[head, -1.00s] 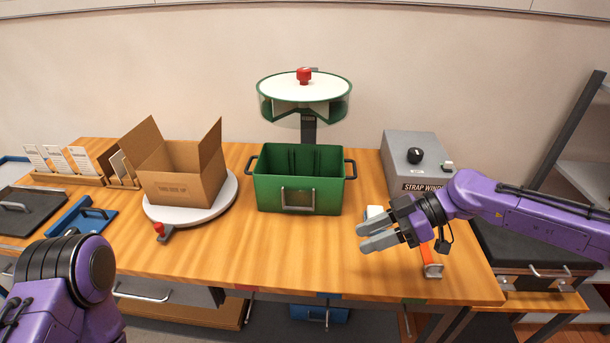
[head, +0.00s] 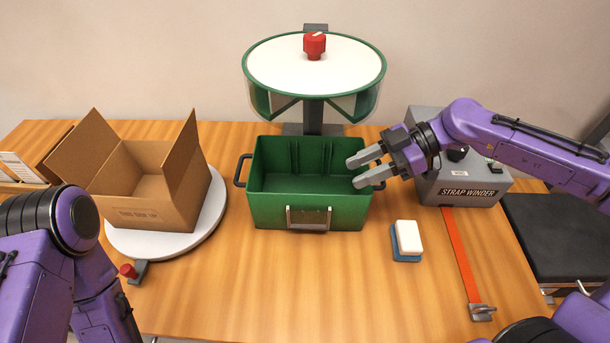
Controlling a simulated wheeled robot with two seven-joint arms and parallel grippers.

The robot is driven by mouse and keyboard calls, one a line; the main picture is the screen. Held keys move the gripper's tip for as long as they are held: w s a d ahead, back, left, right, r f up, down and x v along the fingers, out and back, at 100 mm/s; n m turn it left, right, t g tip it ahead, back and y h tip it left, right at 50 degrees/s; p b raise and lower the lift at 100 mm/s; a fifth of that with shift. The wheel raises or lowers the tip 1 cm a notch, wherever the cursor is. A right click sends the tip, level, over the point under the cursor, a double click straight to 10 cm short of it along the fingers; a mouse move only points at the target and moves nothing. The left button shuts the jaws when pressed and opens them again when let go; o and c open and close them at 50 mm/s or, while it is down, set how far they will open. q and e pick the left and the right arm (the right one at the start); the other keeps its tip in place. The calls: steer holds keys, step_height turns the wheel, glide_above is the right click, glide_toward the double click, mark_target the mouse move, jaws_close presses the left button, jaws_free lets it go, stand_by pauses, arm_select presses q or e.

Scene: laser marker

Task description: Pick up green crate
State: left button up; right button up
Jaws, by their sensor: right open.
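The green crate (head: 272,209) stands upright on the wooden table, open at the top and empty. It has a dark handle on its left side (head: 241,170) and one on its right side, and a metal pull on its front. My right gripper (head: 355,172) is open, its two grey fingers pointing left at the crate's right rim. It partly covers the right handle; whether it touches the crate I cannot tell. My left arm (head: 75,225) shows at the lower left, but its gripper is not in view.
An open cardboard box (head: 150,205) sits on a white turntable (head: 213,222) at left. A round green-rimmed carousel (head: 290,68) stands behind the crate. The strap winder (head: 468,192) with its orange strap (head: 461,258) is at right. A white-and-blue block (head: 407,240) lies front right. The table before the crate is clear.

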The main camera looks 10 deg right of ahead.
mark_target(328, 195)
steer(key=s+a, duration=0.1)
steer(key=s+a+f, duration=0.1)
steer(key=a, duration=0.1)
steer(key=shift+a+f, duration=0.1)
steer(key=shift+a, duration=0.1)
steer(key=a+f, duration=0.1)
steer(key=w+a+f+p, duration=0.1)
steer(key=a+f, duration=0.1)
steer(key=shift+w+a, duration=0.15)
steer(key=shift+w, duration=0.15)
steer(key=shift+a+f, duration=0.15)
steer(key=shift+a, duration=0.15)
steer(key=shift+s, duration=0.3)
steer(key=shift+w, duration=0.15)
jaws_close()
arm_select(q)
steer(key=shift+s+r, duration=0.5)
steer(key=shift+r, duration=0.3)
steer(key=shift+s, duration=0.15)
